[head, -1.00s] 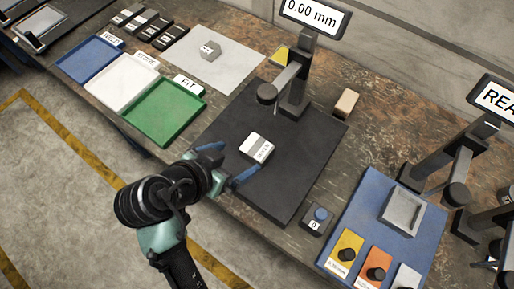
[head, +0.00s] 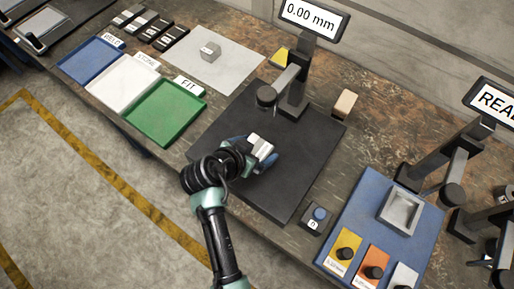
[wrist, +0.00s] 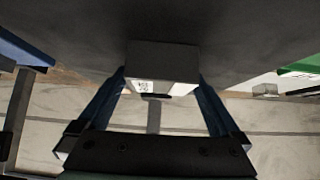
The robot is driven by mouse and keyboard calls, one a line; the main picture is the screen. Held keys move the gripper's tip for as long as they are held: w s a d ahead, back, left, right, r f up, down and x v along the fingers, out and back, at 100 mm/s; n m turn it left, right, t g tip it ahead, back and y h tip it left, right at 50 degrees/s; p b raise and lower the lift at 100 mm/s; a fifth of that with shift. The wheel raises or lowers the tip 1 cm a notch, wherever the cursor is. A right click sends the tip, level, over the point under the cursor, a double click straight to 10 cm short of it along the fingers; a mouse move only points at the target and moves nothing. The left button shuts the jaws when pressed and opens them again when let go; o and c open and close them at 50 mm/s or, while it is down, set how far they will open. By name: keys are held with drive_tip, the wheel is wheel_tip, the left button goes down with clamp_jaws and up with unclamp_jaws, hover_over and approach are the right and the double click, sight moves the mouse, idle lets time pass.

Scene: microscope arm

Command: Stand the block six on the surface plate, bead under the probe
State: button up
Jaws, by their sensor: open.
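A pale block (head: 262,145) is on the black surface plate (head: 290,185), on the plate's near side from the probe; its label is too small to read, so I cannot confirm it is block six. My gripper (head: 256,152) is low over the plate with its blue fingers open, one on each side of this block. In the wrist view the block (wrist: 162,66) is between the fingertips, with a small printed label on its face. Whether the fingers touch it I cannot tell. The dark round probe (head: 267,97) hangs from its stand behind the block. No bead can be made out.
A grey block (head: 210,51) stands on a white sheet (head: 235,65) at the back left. Blue, white and green trays (head: 165,112) lie left. The probe stand (head: 295,80) carries a display reading 0.00 mm. A button box (head: 316,217) is right of the plate.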

clamp_jaws()
drive_tip(key=shift+w+r, duration=0.15)
drive_tip(key=shift+w, duration=0.05)
idle(0.5)
